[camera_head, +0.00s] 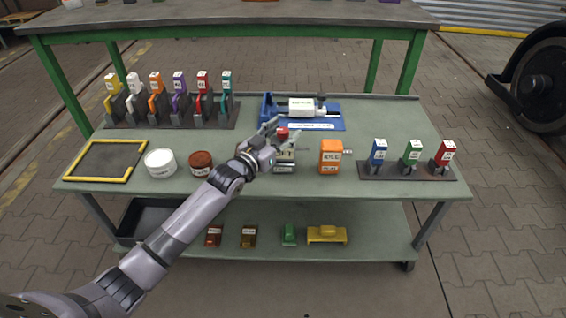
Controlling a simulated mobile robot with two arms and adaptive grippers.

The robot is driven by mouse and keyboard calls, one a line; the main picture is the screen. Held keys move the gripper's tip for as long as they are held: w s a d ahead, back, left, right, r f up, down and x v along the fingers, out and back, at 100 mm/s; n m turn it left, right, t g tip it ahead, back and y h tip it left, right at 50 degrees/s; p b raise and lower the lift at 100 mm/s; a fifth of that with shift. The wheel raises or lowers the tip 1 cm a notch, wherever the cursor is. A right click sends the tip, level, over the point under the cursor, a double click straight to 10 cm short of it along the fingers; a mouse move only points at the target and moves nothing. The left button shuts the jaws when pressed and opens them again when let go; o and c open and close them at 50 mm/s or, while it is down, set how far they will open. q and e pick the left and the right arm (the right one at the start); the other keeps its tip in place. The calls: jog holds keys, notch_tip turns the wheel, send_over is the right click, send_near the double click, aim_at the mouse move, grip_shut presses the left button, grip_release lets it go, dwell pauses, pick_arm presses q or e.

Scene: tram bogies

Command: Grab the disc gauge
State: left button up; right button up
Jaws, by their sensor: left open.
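No label that I can read says disc gauge, so I cannot tell for sure which thing it is. A white measuring-type tool (301,107) with a dark end lies in a blue tray (333,124) at the back middle of the bench. My left gripper (283,132) is open, in front of the blue tray. A small grey container (284,167) with a red top is right by its fingers and partly hidden by them. I cannot tell whether they touch it. My right gripper is not in view.
The green bench (240,179) holds a rack of several coloured tools (178,97) at back left, a yellow-edged black mat (106,160), white tub (160,162), brown tub (201,163), orange box (330,157) and three tools in a right rack (408,171). Small parts lie on the lower shelf (375,240).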

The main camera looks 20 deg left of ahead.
pick_arm(q)
jog(key=shift+c, duration=0.2)
grip_shut()
dwell(0.6)
jog(key=shift+w+r, duration=0.1)
jog(key=shift+r, duration=0.15)
